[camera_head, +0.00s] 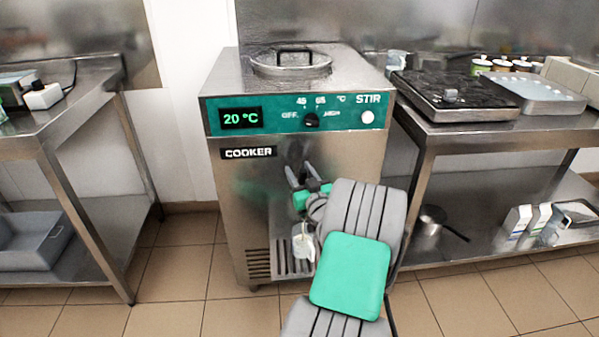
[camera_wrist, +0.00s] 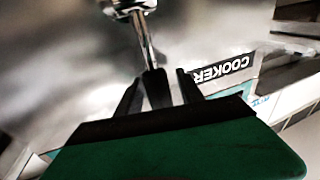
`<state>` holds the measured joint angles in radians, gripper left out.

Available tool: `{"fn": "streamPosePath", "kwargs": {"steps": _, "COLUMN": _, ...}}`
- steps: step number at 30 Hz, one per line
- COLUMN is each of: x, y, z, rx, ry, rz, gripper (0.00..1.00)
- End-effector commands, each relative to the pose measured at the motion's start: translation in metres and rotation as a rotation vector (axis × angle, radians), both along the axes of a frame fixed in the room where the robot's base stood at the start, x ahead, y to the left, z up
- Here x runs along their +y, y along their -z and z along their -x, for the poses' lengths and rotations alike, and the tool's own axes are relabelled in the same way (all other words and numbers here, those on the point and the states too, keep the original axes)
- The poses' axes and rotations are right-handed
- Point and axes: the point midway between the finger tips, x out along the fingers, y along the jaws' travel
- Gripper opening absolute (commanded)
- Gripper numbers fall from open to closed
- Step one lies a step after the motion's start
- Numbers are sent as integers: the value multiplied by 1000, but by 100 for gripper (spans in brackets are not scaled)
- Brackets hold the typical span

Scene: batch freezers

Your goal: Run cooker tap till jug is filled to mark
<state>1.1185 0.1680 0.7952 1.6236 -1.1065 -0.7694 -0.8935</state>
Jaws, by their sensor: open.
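The cooker (camera_head: 240,200) is a steel cabinet with a green panel that reads 20 °C and a round lid on top. My gripper (camera_head: 296,178) is open in front of the cooker's face, below the panel. In the wrist view my gripper's fingers (camera_wrist: 160,90) stand on either side of a shiny metal lever (camera_wrist: 146,45), which appears to be the tap's. I cannot tell if they touch it. The tap is mostly hidden behind my gripper in the head view. A small pale jug (camera_head: 302,247) stands below, over the drip grille. Its mark and fill level cannot be made out.
A steel table (camera_head: 62,125) stands at the left and another (camera_head: 490,128) at the right, close to the cooker. The right one carries a dark-topped appliance (camera_head: 450,92). A pan (camera_head: 432,217) and cartons (camera_head: 527,220) are on its lower shelf.

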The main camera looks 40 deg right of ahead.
Motion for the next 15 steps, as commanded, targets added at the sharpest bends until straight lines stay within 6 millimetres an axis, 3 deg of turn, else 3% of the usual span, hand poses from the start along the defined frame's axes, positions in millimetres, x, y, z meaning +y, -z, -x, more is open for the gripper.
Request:
{"fn": "streamPosePath", "kwargs": {"steps": 10, "x": 22, "y": 7, "z": 55, "rx": 1, "ry": 5, "rz": -2, "gripper": 45}}
{"fn": "streamPosePath", "kwargs": {"steps": 15, "x": 30, "y": 7, "z": 70, "rx": 0, "ry": 3, "rz": 0, "gripper": 45}}
